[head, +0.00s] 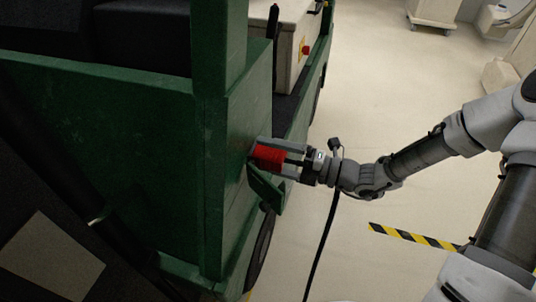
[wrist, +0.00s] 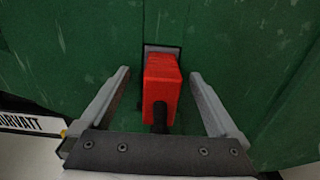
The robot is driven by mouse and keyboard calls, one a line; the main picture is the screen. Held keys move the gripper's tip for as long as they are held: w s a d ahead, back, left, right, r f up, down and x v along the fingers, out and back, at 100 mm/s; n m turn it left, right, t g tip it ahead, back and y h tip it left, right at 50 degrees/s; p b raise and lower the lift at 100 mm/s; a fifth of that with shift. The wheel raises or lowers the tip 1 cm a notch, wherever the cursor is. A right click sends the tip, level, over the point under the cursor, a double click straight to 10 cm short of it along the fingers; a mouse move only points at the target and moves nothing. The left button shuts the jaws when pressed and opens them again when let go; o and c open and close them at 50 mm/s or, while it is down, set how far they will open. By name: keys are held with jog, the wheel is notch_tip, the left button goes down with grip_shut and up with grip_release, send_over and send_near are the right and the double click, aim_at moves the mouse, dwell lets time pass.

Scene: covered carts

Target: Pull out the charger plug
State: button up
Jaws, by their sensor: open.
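The red charger plug (head: 268,156) sits at the side of the green cart (head: 130,140). In the wrist view the plug (wrist: 161,84) is seated in a grey-rimmed socket (wrist: 163,48) in the green panel, with a black cable end (wrist: 160,118) behind it. My gripper (wrist: 160,74) is open, one finger on each side of the plug, with a visible gap on both sides. In the head view my gripper (head: 264,153) reaches in from the right around the plug. The plug's front end is hidden in the socket.
A green flap (head: 265,190) juts out just below the plug. A black cable (head: 325,238) hangs beneath my wrist. A pale box with a red button (head: 305,49) stands farther back. The floor to the right is mostly clear, with yellow-black tape (head: 410,236).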

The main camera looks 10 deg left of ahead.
aim_at(295, 162)
jog(key=shift+p, duration=0.5)
jog(key=shift+c, duration=0.3)
grip_shut()
dwell(1.0)
jog(key=shift+d+r, duration=0.1)
jog(key=shift+s+d+p, duration=0.2)
jog(key=shift+d+p, duration=1.75)
jog(key=shift+d, duration=0.9)
